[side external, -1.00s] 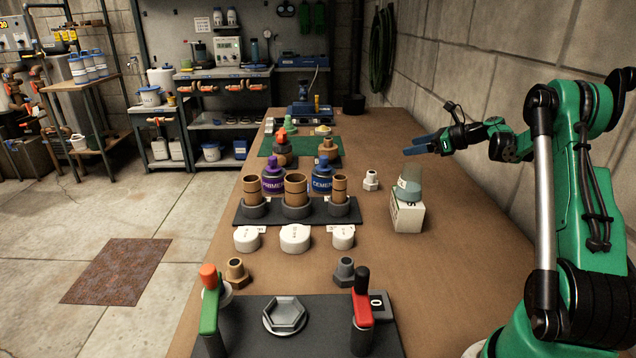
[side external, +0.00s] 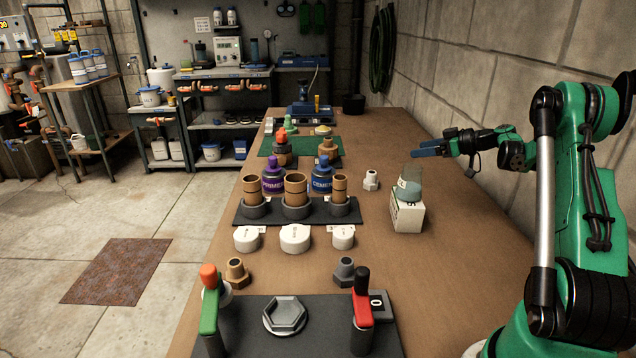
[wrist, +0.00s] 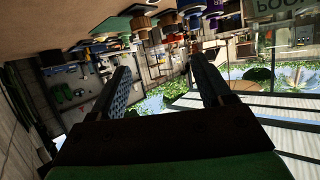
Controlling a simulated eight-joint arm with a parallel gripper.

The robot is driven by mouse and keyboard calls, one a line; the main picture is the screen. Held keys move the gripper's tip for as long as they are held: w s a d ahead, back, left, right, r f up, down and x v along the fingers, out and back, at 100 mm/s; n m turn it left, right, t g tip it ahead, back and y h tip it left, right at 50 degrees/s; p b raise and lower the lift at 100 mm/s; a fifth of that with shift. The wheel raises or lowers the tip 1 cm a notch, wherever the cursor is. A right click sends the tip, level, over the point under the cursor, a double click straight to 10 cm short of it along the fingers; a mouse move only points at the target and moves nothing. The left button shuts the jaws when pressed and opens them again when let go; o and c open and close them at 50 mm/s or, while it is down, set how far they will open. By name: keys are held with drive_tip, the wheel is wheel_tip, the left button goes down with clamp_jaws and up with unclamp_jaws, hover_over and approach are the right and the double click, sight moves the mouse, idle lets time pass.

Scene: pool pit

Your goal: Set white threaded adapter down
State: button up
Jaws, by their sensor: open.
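The white threaded adapter (side external: 371,180) stands on the brown bench, just left of the small white box with a translucent teal cup on it. Nothing is holding it. My gripper (side external: 428,149) is in the air to the upper right of the adapter in the side view, clear of it, with its blue fingers pointing left. In the wrist view my gripper (wrist: 160,85) has its two fingers well apart with nothing between them. I cannot pick out the adapter in the wrist view.
The white box (side external: 407,215) with the cup (side external: 409,185) stands below my gripper in the picture. A dark rack (side external: 270,214) with brown fittings, purple and blue cans (side external: 322,175), and white caps (side external: 295,239) fill the bench's middle.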

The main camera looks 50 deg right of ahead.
sight(377, 183)
wheel_tip(377, 183, down, 5)
drive_tip(key=shift+f, duration=0.1)
drive_tip(key=shift+w+f, duration=0.15)
drive_tip(key=shift+f, duration=0.1)
drive_tip(key=x, duration=1.1)
drive_tip(key=shift+w+a+f, duration=0.1)
drive_tip(key=shift+w, duration=0.2)
clamp_jaws()
